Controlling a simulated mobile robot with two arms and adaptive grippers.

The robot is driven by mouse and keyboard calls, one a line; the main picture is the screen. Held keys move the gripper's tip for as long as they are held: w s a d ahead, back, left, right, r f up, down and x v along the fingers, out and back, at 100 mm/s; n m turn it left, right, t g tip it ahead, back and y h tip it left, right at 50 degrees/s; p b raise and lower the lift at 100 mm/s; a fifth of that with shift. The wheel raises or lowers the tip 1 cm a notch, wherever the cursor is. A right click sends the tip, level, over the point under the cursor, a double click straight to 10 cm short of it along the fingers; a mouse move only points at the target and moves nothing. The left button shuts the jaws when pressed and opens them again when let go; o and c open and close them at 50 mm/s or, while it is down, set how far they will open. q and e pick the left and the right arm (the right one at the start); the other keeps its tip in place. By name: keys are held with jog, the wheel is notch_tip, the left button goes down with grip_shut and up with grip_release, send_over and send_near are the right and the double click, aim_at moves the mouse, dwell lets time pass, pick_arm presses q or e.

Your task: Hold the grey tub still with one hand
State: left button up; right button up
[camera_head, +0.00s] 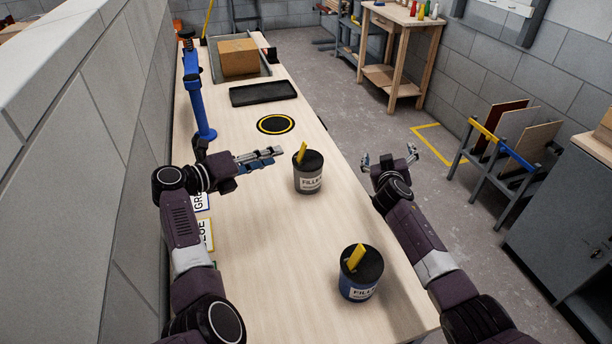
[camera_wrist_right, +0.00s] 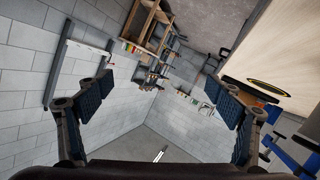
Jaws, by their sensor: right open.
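The grey tub (camera_head: 307,183), labelled "FILLER", stands upright on the workbench with a dark top and a yellow tool sticking out. My left gripper (camera_head: 280,156) is at its left, level with its upper part, with a small gap and not visibly touching it. Its fingers are seen nearly edge-on, so I cannot tell their opening. My right gripper (camera_head: 389,160) is open and empty, to the right of the tub by the bench's right edge. Its spread fingers also show in the right wrist view (camera_wrist_right: 163,98), with only background between them; the tub is not visible there.
A blue tub (camera_head: 360,288) with a yellow tool stands nearer on the bench (camera_head: 285,270). Beyond the grey tub lie a black disc with a yellow ring (camera_head: 276,124), a black tray (camera_head: 263,93) and a cardboard box (camera_head: 238,57). A blue post (camera_head: 201,105) stands at the left.

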aim_at(307, 172)
jog(key=s+a+r+m+t, duration=0.1)
jog(key=s+a+r, duration=0.1)
jog(key=a+r, duration=0.5)
jog(key=s+a+r+m+t, duration=0.15)
jog(key=a+r, duration=0.25)
jog(key=a, duration=0.5)
jog(key=s+a+f+g, duration=0.1)
jog(key=a+f, duration=0.1)
jog(key=f, duration=0.2)
jog(key=s+a+f+g+y, duration=0.1)
jog(key=s+a+f, duration=0.1)
jog(key=a+f, duration=0.1)
jog(key=s+a+f+g+y, duration=0.1)
jog(key=a+f, duration=0.1)
jog(key=f, duration=0.3)
jog(key=shift+s+a+m+g, duration=0.25)
jog(key=shift+a+m, duration=0.1)
jog(key=shift+a, duration=0.05)
jog(key=shift+w+a+f, duration=0.15)
jog(key=shift+f, duration=0.15)
jog(key=x, duration=0.4)
jog(key=shift+w+f, duration=0.15)
jog(key=shift+w, duration=0.25)
jog(key=shift+w+a+f, duration=0.1)
jog(key=shift+w+f, duration=0.2)
jog(key=shift+w, duration=0.35)
jog(key=shift+w+f, duration=0.15)
jog(key=shift+w, duration=0.25)
